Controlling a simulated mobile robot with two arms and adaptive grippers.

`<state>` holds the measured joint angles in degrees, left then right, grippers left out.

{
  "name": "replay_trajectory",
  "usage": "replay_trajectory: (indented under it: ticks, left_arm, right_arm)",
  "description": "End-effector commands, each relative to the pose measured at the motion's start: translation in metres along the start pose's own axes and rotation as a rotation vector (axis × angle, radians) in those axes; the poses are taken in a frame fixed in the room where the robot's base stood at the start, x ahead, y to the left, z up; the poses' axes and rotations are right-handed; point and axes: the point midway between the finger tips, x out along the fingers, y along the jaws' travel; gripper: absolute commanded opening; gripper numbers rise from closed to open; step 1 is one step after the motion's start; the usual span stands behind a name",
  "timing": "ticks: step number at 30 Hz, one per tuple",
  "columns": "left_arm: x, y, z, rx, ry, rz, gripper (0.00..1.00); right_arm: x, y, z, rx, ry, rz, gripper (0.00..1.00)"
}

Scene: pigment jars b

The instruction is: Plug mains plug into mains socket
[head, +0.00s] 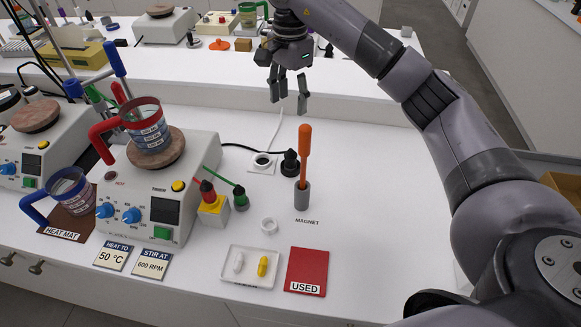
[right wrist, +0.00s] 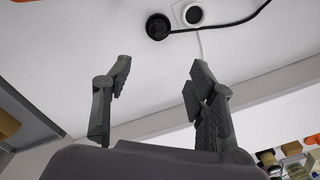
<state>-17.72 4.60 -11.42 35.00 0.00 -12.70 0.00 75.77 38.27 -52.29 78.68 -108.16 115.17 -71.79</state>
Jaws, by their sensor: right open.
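The black mains plug (head: 290,163) stands on the white bench, with its black cable running left to the hotplate. It also shows in the right wrist view (right wrist: 158,26). The mains socket (head: 263,161) is a white piece with a dark round opening, just left of the plug and apart from it. A white cord runs back from it. In the right wrist view the socket (right wrist: 193,14) is right of the plug. My right gripper (head: 289,101) is open and empty, raised above the bench near the plug; its spread fingers fill the right wrist view (right wrist: 160,67). My left gripper is out of view.
An orange rod (head: 304,150) stands in a grey holder just right of the plug. A hotplate (head: 160,190) with a red-handled beaker (head: 148,130) is to the left. The bench right of the rod is clear.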

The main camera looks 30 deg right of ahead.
Motion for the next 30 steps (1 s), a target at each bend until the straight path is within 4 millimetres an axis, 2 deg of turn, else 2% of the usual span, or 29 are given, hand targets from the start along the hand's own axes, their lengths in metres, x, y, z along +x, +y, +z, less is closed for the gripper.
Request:
replay_trajectory:
  ticks: [1,5,12,21,26,30]
  left_arm:
    - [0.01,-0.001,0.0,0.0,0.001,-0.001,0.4]
    - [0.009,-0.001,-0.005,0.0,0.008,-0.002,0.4]
    - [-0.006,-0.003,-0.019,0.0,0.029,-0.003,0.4]
    - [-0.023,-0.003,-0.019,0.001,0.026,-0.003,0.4]
    - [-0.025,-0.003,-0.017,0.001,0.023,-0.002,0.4]
    - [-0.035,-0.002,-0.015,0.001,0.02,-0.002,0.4]
  right_arm:
    - [0.01,0.0,0.0,0.0,0.0,0.0,0.52]
    - [0.019,0.0,0.001,-0.001,-0.002,0.003,0.52]
    - [0.062,0.002,0.001,0.0,-0.002,0.006,0.52]
    - [0.119,0.001,0.001,0.0,-0.002,0.003,0.52]
    - [0.131,0.001,0.001,-0.001,0.0,0.0,0.52]
    - [0.14,0.003,0.002,0.0,-0.002,0.004,0.52]
